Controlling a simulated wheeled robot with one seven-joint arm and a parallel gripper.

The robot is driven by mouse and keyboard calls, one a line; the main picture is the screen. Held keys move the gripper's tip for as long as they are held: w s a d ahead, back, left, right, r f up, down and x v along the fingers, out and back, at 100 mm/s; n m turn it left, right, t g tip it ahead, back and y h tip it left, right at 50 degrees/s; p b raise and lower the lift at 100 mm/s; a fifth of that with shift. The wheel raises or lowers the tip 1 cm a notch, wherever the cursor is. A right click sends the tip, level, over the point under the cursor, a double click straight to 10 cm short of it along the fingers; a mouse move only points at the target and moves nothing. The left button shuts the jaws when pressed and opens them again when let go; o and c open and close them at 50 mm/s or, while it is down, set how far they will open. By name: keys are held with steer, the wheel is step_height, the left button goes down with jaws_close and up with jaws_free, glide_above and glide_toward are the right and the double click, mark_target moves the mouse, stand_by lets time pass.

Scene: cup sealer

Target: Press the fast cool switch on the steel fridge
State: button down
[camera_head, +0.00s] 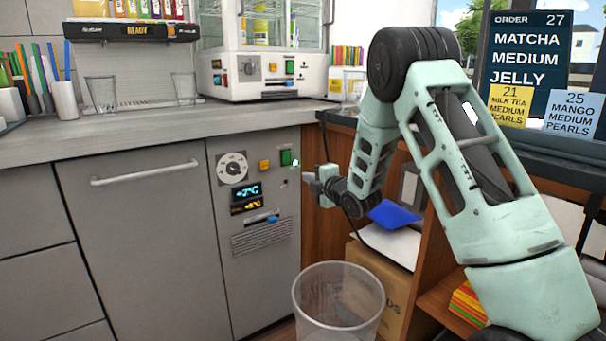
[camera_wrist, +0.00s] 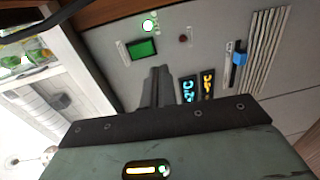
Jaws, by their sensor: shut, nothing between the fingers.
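The steel fridge (camera_head: 130,240) stands under the counter, with a control panel at its right end. The panel has a dial (camera_head: 232,168), an orange button (camera_head: 264,165), a green switch (camera_head: 286,157), two lit displays (camera_head: 246,191) and a blue slider (camera_head: 272,219). I cannot read which control is labelled fast cool. The green switch (camera_wrist: 143,48) also shows in the wrist view, beside a lit green-white lamp (camera_wrist: 149,25) and a dark red lamp (camera_wrist: 183,38). My gripper (camera_head: 309,176) is shut and empty, just right of the panel; its fingertips (camera_wrist: 158,70) appear close below the green switch in the wrist view.
A clear bin (camera_head: 338,300) stands on the floor before the fridge. A wooden shelf unit with a cardboard box (camera_head: 375,290) and a blue item (camera_head: 394,214) is at the right. A glass-fronted appliance (camera_head: 262,70) and cups stand on the counter.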

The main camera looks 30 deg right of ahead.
steer(key=shift+s+d+f, duration=0.1)
steer(key=shift+s+f, duration=0.05)
steer(key=shift+s, duration=0.9)
steer(key=shift+s+f, duration=0.1)
steer(key=shift+s, duration=0.9)
steer(key=s+a+f+m+g+y, duration=0.1)
steer(key=s+a+m+g, duration=0.4)
steer(key=a, duration=0.8)
steer(key=s+a+m+g+y, duration=0.15)
steer(key=s+a+g, duration=0.4)
steer(key=a, duration=0.75)
steer(key=s+a+m+g+h, duration=0.1)
steer(key=s+a+m+g, duration=0.15)
steer(key=s, duration=1.35)
steer(key=s+a+m+g+h, duration=0.2)
steer(key=s+a+g, duration=0.2)
steer(key=s, duration=1.2)
step_height(320, 180, up, 26)
steer(key=w+p, duration=0.1)
steer(key=p, duration=2.5)
steer(key=shift+r+p, duration=0.2)
steer(key=shift+p, duration=0.1)
steer(key=shift+w+y, duration=0.1)
steer(key=shift+y, duration=0.15)
